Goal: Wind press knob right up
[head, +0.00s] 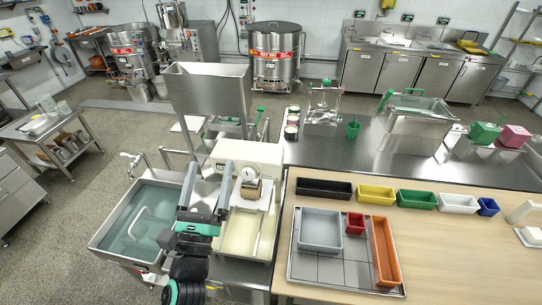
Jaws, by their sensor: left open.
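A small metal press (323,118) stands on the back part of the dark counter, right of the mill. A green knob (326,83) tops its upright screw. The height of the screw is too small to read exactly. My left gripper (209,178) is open and empty, its two grey fingers pointing away from me. It is in front of the white mill body (262,153), well to the left of and nearer than the press, and not touching the knob. My right gripper is not in view.
A tall steel hopper (209,95) rises behind my left gripper. A water sink (140,225) is at left, and a cream-filled tray (240,232) at right. Small jars (292,125) and a green cup (353,130) flank the press. Coloured bins (375,194) line the wooden table.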

